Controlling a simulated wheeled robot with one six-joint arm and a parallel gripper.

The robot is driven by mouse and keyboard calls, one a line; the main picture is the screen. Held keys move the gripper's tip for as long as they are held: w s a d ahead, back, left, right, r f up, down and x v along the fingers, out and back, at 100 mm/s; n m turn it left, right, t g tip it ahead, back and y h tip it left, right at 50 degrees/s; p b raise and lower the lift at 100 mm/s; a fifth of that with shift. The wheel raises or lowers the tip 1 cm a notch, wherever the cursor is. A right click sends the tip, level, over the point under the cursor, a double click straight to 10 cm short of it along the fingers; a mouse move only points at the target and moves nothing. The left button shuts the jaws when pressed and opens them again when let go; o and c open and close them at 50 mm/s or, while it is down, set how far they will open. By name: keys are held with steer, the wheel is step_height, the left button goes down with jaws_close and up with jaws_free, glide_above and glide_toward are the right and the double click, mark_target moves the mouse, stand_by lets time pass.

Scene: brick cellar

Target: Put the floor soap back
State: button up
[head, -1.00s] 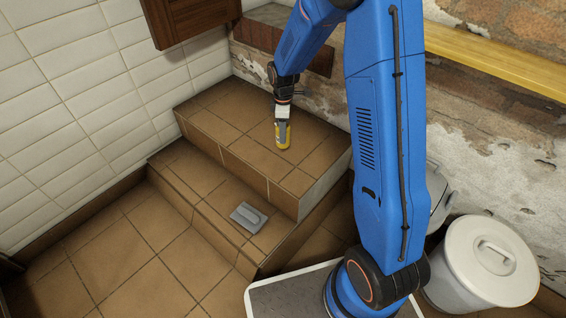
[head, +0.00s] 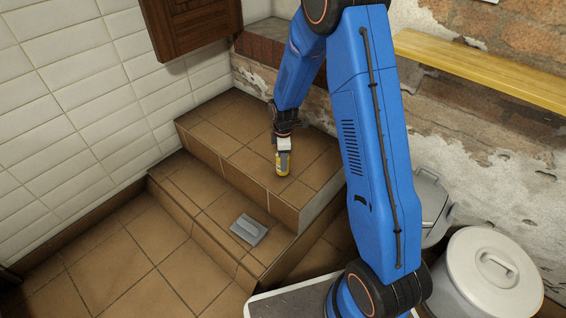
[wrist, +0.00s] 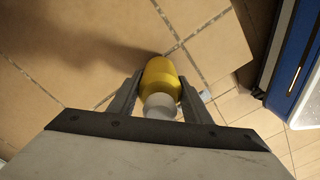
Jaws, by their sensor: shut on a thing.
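A yellow bottle with a pale cap, which I take to be the floor soap (head: 283,163), is over the upper tiled step (head: 215,138) in the head view. My gripper (head: 283,149) is shut on it from above. In the wrist view the yellow bottle (wrist: 161,75) sits between the two fingers of my gripper (wrist: 160,88), its pale cap towards the camera. A shadow falls on the tiles to its left. I cannot tell whether its base touches the step.
A grey flat tool with a handle (head: 248,229) lies on the lower step (head: 210,215). A white lidded bin (head: 487,285) and a grey lidded bucket (head: 430,205) stand at right. A yellow wooden shelf (head: 480,68) and a dark wooden cabinet (head: 190,25) are on the walls.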

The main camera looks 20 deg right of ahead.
steer(key=shift+f, duration=0.65)
steer(key=o, duration=1.2)
steer(key=shift+f, duration=0.1)
steer(key=shift+o, duration=0.2)
